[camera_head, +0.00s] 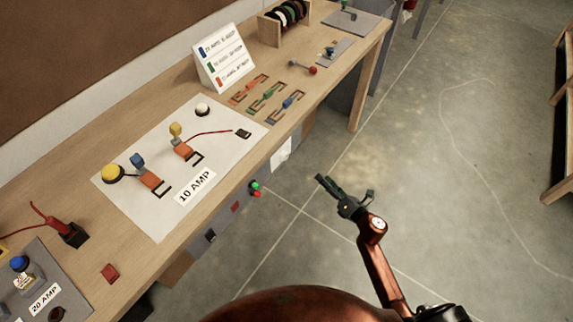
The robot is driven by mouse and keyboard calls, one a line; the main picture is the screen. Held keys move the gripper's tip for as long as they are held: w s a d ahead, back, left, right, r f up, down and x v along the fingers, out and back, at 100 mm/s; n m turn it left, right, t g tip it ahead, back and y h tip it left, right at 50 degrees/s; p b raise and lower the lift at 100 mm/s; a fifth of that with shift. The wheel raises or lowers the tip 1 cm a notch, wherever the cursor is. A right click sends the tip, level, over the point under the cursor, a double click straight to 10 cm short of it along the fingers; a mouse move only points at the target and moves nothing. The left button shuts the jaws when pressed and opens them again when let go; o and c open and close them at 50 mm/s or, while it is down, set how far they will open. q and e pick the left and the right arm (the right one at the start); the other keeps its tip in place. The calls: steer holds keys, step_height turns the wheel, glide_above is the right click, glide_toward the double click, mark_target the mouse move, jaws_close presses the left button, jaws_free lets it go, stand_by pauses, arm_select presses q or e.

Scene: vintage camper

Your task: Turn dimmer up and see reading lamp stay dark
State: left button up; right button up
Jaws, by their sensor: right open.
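My right gripper (345,190) is open and empty above the floor, to the right of the bench's front edge and touching nothing. My left gripper is not in view. On the white 10 AMP board (215,140) stand a yellow dome (112,173) on a black base, a white dome (202,109), a blue knob (138,160) and a yellow knob (176,130). I cannot tell which of these is the dimmer or the reading lamp. No dome looks clearly lit. A red lead (210,132) runs to a small black block (243,133).
The wooden bench (330,97) runs diagonally. It holds a lettered card (223,60), coloured clips (267,97), a spool rack (285,22) and a grey 20 AMP board (35,270). Green and red buttons (255,188) are on its front.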

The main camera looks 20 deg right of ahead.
mark_target(286, 158)
steer(key=a+r+n+g+y+b, duration=0.1)
steer(key=a+r+n+y+b, duration=0.6)
steer(key=n, duration=0.8)
steer(key=shift+h, duration=0.9)
steer(key=w+a+r, duration=0.1)
steer(key=w+a, duration=0.1)
steer(key=w+a+p, duration=0.1)
steer(key=w, duration=0.1)
steer(key=w+a+r, duration=0.1)
steer(key=w+a, duration=0.1)
steer(key=w, duration=0.1)
steer(key=shift+a+r, duration=0.3)
steer(key=shift+r, duration=0.05)
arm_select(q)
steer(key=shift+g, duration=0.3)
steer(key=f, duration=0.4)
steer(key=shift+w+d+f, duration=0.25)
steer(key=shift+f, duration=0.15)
arm_select(e)
steer(key=c, duration=1.1)
jaws_close()
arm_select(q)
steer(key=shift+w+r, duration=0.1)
